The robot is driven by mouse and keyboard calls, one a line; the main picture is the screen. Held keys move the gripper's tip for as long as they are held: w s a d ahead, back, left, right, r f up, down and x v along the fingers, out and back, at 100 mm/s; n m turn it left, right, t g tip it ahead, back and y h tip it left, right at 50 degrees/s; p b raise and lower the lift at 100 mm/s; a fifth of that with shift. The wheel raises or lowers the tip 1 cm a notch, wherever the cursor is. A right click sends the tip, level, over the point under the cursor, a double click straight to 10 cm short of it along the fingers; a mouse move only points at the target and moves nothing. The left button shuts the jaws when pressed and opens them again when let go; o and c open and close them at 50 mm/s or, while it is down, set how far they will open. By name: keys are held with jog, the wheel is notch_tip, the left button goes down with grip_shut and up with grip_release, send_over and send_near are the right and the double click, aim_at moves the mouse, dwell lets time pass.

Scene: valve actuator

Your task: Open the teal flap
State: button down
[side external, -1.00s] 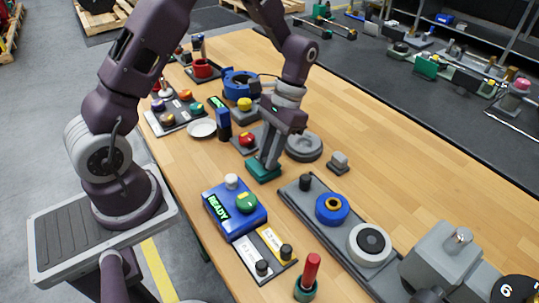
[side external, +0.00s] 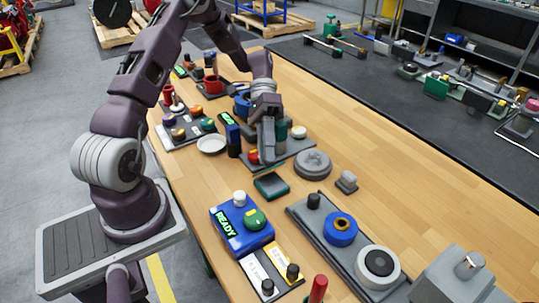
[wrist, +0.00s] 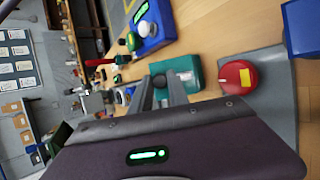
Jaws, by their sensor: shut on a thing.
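The teal box (side external: 271,188) sits on the wooden table in the side view. Its top shows a dark grey face inside a teal rim. The teal flap (side external: 268,169) appears as a thin teal edge, raised at the far side of the box. My gripper (side external: 267,160) is just above and behind the box, shut on the flap; the exact contact is small and hard to see. In the wrist view, my fingers (wrist: 163,92) lie close together against a teal piece (wrist: 187,72); I cannot tell whether this is flap or box.
A blue READY box (side external: 240,226) with a green knob is in front. A grey round disc (side external: 313,164) and small grey block (side external: 346,181) are to the right. Open table lies farther right.

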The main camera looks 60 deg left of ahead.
jog(key=shift+a+h, duration=0.3)
jog(key=shift+h, duration=0.2)
jog(key=c, duration=1.3)
grip_release()
jog(key=shift+o, duration=0.2)
jog(key=v, duration=0.7)
jog(key=shift+a, duration=0.1)
